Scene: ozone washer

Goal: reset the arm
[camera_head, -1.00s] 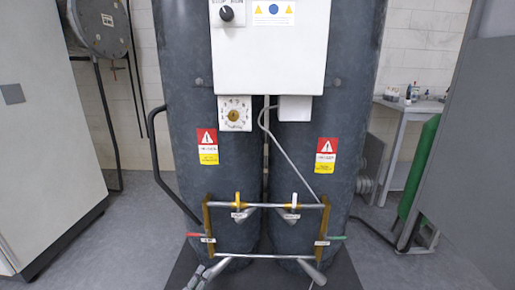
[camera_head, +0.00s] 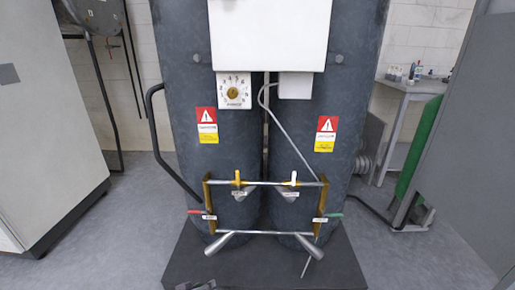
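Only a small dark tip, seemingly of my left gripper (camera_head: 196,285), shows at the bottom edge, left of centre. Most of it is cut off, so its opening and whether it holds anything cannot be told. It is apart from the valve pipework, below and in front of it. My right gripper is not in view. The ozone washer's two dark grey tanks (camera_head: 228,165) stand ahead, with a silver pipe frame (camera_head: 265,183) low in front. The frame carries a yellow handle (camera_head: 237,178), a white handle (camera_head: 293,178), a red handle (camera_head: 200,212) and a green handle (camera_head: 331,215).
A white control box (camera_head: 270,35) and a dial (camera_head: 234,92) are on the tanks, which stand on a dark base plate (camera_head: 345,270). A pale cabinet (camera_head: 45,140) is left and a grey panel (camera_head: 465,150) right. A side table (camera_head: 408,88) stands behind. Grey floor shows on both sides.

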